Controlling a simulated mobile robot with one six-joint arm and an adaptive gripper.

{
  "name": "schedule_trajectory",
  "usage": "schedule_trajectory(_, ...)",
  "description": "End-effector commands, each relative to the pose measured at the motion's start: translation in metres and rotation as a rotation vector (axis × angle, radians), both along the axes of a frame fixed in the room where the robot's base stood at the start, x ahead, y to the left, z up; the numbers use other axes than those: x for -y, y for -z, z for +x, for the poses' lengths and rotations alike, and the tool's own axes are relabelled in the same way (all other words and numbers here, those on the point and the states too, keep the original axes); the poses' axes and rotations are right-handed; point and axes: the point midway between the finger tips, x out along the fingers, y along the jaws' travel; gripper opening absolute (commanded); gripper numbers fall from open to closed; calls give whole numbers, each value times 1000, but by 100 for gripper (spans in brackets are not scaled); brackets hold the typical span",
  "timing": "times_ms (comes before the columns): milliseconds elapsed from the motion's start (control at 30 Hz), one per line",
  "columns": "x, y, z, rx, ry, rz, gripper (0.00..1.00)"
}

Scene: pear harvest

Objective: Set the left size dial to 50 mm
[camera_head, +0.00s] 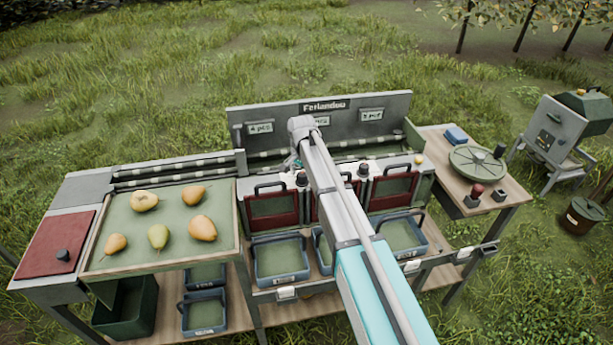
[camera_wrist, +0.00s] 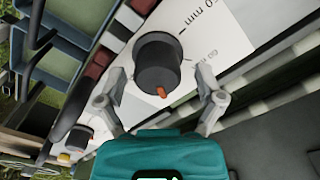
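The left size dial is a black round knob (camera_wrist: 158,62) with an orange pointer mark (camera_wrist: 161,91) on a white scale plate (camera_wrist: 205,25). In the wrist view the mark faces the bottom of the picture, toward my gripper's body. Upside-down print ending in "0 mm" shows at the upper right; a smaller, faint label sits beside the knob. My gripper (camera_wrist: 160,82) is open, one finger on each side of the knob, with gaps visible. In the head view the left dial's dark knob (camera_head: 302,179) shows just left of my arm, which hides most of my gripper.
Another dial knob (camera_head: 347,177) stands right of my arm. Red flaps (camera_head: 272,207) with black handles lie below the dials, above blue crates (camera_head: 281,260). A tray with several pears (camera_head: 158,236) is at the left. A back panel (camera_head: 385,100) rises behind the dials.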

Motion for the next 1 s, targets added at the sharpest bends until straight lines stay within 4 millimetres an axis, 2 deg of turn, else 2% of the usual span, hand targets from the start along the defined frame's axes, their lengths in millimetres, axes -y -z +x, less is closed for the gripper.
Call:
schedule_trajectory(33,0,0,0,0,0,0,78)
schedule_trajectory(67,0,0,0,0,0,0,72)
schedule_trajectory(433,-1,0,0,0,0,1,5)
schedule_trajectory(467,17,0,-1,1,4,2,5)
schedule_trajectory(600,6,0,0,-1,1,-2,5)
schedule_trajectory(1000,1,0,-1,-4,-4,2,5)
